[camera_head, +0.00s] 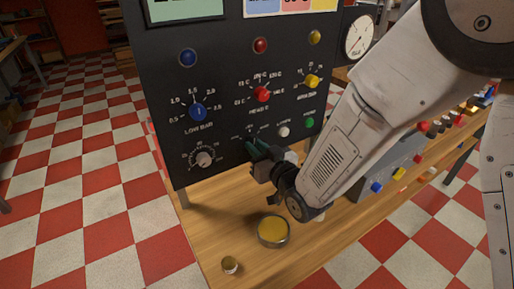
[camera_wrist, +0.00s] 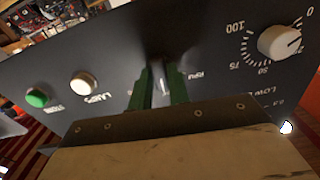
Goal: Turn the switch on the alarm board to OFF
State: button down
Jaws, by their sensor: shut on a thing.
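The black alarm board (camera_head: 222,72) stands upright at the back of a wooden bench, with knobs, lamps and buttons on its face. My gripper (camera_head: 256,149) is at the lower middle of the board, between the pale dial knob (camera_head: 204,159) and the white button (camera_head: 284,131). In the wrist view its green fingers (camera_wrist: 161,88) are close together around a small pale switch lever (camera_wrist: 163,84) on the board. The fingers hide most of the switch and its lettering, so I cannot read its position.
A blue knob (camera_head: 197,112), red knob (camera_head: 262,94) and yellow knob (camera_head: 312,81) sit above my gripper. A green button (camera_head: 309,123) is to the right. A round tin (camera_head: 273,231) and a small jar (camera_head: 229,265) stand on the bench (camera_head: 205,235) below.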

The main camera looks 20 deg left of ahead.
jog(key=shift+n, duration=0.4)
jog(key=c, duration=1.3)
grip_release()
jog(key=shift+d, duration=0.1)
jog(key=v, duration=0.7)
jog(key=shift+s+d, duration=0.2)
jog(key=shift+s, duration=0.05)
jog(key=shift+w, duration=0.1)
